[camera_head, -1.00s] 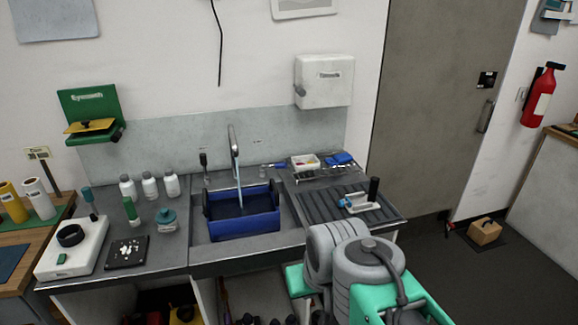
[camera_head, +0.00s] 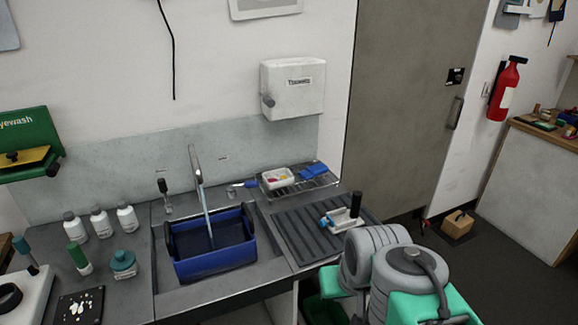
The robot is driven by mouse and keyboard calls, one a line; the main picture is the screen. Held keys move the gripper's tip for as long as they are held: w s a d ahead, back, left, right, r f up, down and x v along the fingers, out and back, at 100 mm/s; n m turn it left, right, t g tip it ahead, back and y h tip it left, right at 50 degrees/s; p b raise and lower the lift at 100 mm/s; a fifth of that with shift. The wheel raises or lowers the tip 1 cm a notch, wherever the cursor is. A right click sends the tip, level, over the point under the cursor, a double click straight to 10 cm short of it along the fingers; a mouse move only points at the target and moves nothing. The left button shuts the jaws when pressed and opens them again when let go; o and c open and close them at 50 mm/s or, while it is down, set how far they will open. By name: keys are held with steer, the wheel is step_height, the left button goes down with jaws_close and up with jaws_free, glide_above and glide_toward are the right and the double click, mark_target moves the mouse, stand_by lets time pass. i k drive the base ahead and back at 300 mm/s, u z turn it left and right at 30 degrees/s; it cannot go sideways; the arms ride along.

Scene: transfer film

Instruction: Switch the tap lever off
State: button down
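A metal tap (camera_head: 196,167) with a tall curved spout stands behind the sink, and a stream of water (camera_head: 208,225) runs from it into a blue basin (camera_head: 214,267). A black-handled piece (camera_head: 163,187) stands upright left of the tap. My grey and green arm links fill the lower right, apart from the tap. My gripper is not visible.
A ribbed drainboard (camera_head: 290,235) right of the basin holds a white tool with a black handle (camera_head: 344,214). Behind it, a wire rack holds a white tray (camera_head: 277,178) and a blue cloth (camera_head: 314,170). White bottles (camera_head: 100,222) stand left. A towel dispenser (camera_head: 292,88) hangs above.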

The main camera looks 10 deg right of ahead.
mark_target(248, 184)
steer(key=z, duration=0.1)
steer(key=i, duration=1.15)
steer(key=u, duration=0.65)
